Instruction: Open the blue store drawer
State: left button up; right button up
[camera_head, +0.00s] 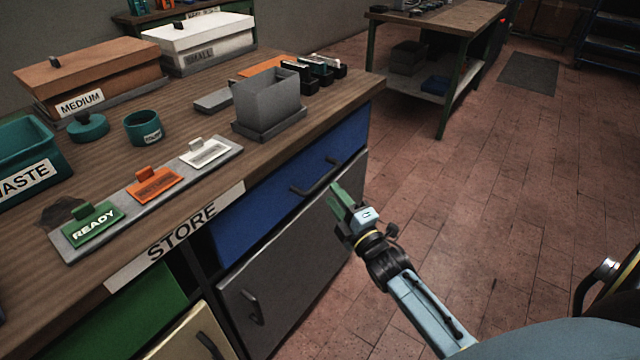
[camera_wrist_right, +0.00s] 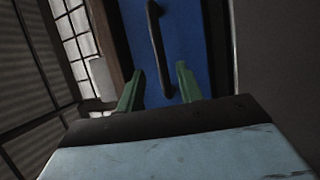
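The blue store drawer (camera_head: 290,190) is shut, flush in the bench front at the right, under the STORE label (camera_head: 180,232). Its dark bar handle (camera_head: 316,178) runs along the front. My right gripper (camera_head: 340,196) is in front of the drawer, a little below and right of the handle. In the right wrist view the blue front (camera_wrist_right: 190,45) and the handle (camera_wrist_right: 157,40) lie ahead of the green fingers (camera_wrist_right: 158,85). The fingers are spread apart with nothing between them. The handle looks apart from them. My left gripper is not in view.
A grey cabinet door (camera_head: 290,270) with its own handle is below the drawer. A green drawer (camera_head: 125,315) is at the left. The bench top (camera_head: 215,140) holds a grey bin (camera_head: 268,98), tags and boxes. The tiled floor (camera_head: 520,190) to the right is clear.

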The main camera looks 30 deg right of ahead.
aim_at(322, 178)
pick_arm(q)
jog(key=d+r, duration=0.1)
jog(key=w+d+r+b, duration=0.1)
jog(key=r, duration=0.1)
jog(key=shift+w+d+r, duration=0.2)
pick_arm(e)
jog(key=w, duration=0.4)
jog(key=w+r, duration=0.1)
jog(key=w, duration=0.1)
jog(key=shift+w, duration=0.3)
grip_shut()
